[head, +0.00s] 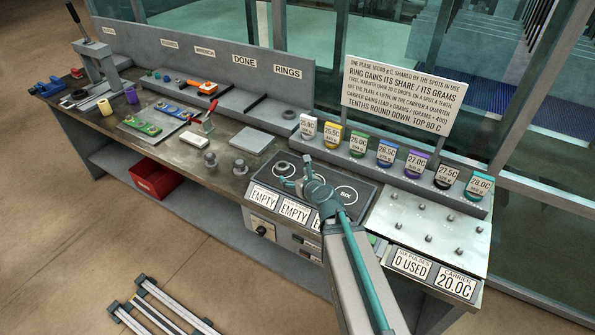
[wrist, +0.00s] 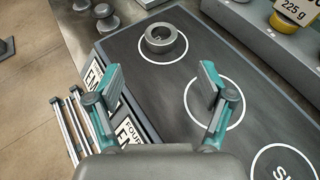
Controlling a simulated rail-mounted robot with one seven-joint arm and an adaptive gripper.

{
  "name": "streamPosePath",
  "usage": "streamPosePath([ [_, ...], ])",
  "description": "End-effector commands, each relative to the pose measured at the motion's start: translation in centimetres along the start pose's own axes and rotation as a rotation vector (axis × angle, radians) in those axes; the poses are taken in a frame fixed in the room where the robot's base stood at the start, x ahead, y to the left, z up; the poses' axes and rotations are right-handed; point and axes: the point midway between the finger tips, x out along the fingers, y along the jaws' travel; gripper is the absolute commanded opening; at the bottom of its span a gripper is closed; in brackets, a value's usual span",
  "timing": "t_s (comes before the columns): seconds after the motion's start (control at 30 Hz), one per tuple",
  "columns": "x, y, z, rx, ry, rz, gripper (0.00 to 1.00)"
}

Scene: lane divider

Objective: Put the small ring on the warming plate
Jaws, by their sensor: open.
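A small grey metal ring (wrist: 163,42) lies flat inside a white circle on the dark warming plate (wrist: 150,92) in the wrist view. In the head view the ring (head: 283,168) is at the plate's far left. My gripper (wrist: 161,82) is open, with nothing between its teal fingers. It is over the plate, apart from the ring, which shows beyond the fingertips. In the head view my gripper (head: 291,185) and arm hide part of the plate. Other white circles on the plate look bare; one is marked SIX.
A rack of several colour-topped pieces with temperature labels (head: 384,152) runs behind the plate. A pegged tray (head: 428,228) is at right. A sign (head: 402,90) stands behind. Small grey pieces (head: 240,168) and pliers (head: 205,120) are left.

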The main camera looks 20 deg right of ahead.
Motion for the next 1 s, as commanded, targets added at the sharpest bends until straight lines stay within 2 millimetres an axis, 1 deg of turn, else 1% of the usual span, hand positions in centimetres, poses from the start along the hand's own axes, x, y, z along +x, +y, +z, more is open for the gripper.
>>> streamPosePath([
  [0.03,-0.58,0.01,0.49,0.002,0.002,0.0,0.8],
  [0.33,-1.48,-0.09,0.17,0.002,0.002,-0.006,0.8],
  [0.93,-1.53,-0.08,-0.05,0.0,0.002,-0.006,0.8],
  [1.0,-1.46,0.36,-0.27,-0.046,0.012,0.009,0.8],
])
